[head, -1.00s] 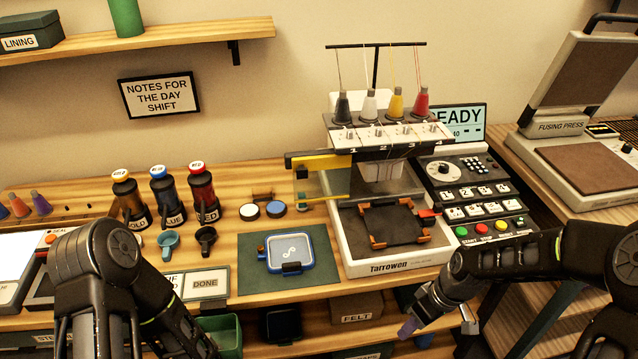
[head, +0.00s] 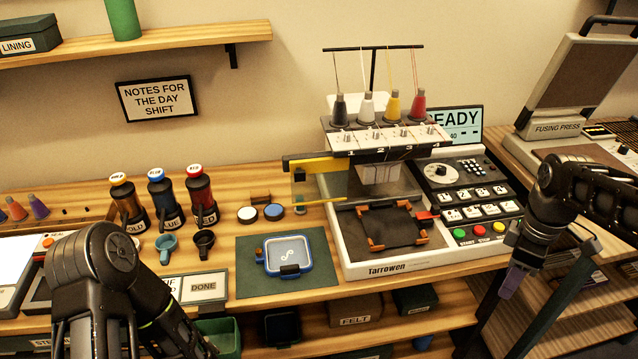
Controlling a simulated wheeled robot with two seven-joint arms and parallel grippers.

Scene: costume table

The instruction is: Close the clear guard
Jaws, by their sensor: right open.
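The clear guard (head: 322,186) is a see-through panel with yellow edging at the left side of the embroidery machine (head: 352,262). It stands out to the left of the needle heads, so it looks swung open. The hoop bed (head: 392,226) under the needles is uncovered at the front. My right gripper (head: 511,282) hangs downward off the machine's front right corner, below the control panel. It is open and holds nothing that I can see, well apart from the guard. My left arm shows at the lower left; its gripper is out of the frame.
The control panel (head: 466,200) with buttons stands between my right arm and the guard. Thread cones (head: 391,104) stand on top of the machine. A blue hoop (head: 287,255) lies on a green mat (head: 245,285). Bottles (head: 200,196) and small cups (head: 203,241) are further left.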

